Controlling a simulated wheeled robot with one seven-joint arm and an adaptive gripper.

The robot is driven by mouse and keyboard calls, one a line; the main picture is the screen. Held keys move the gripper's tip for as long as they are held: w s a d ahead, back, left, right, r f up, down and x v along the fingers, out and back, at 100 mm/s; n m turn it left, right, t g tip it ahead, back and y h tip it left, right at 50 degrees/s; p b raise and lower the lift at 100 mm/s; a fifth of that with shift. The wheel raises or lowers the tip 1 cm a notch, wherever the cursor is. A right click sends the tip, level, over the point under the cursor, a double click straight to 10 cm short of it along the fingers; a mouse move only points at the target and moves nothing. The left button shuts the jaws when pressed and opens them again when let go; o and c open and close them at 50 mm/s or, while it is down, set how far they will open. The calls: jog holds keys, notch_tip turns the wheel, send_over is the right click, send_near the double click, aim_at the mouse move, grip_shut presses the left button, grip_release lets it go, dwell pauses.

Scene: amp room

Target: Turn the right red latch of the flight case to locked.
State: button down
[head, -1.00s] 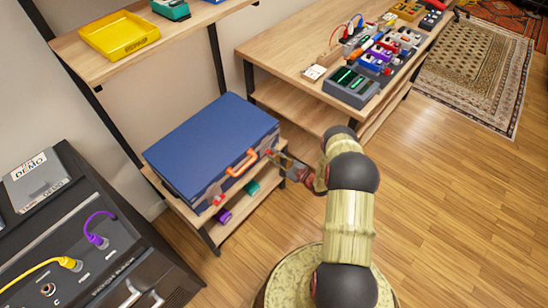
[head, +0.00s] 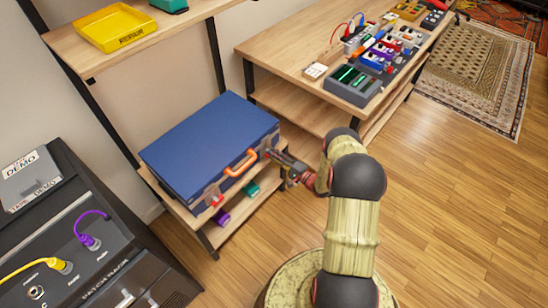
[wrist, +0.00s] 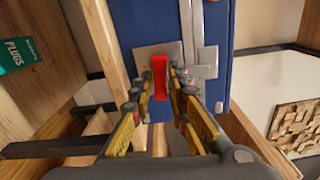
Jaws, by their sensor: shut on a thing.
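The blue flight case (head: 205,140) lies on a wooden shelf, with an orange handle (head: 241,163) on its front side. The right red latch (wrist: 159,76) sits on a metal plate on that side and shows in the wrist view as an upright red bar. My gripper (wrist: 160,88) is shut on this latch, one finger on each side of it. In the head view my gripper (head: 275,159) reaches the case's right front end and mostly hides the latch. The left red latch (head: 216,201) is apart, near the case's left front corner.
Below the case, purple (head: 222,217) and teal (head: 251,189) items lie on a lower shelf. A wooden bench (head: 290,62) with pedals stands behind and to the right. A black rack (head: 75,235) stands at the left.

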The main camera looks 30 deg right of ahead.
jog(key=shift+f+n, duration=0.1)
jog(key=shift+n, duration=0.5)
jog(key=c, duration=1.7)
grip_release()
jog(key=shift+c, duration=0.2)
jog(key=v, duration=1.2)
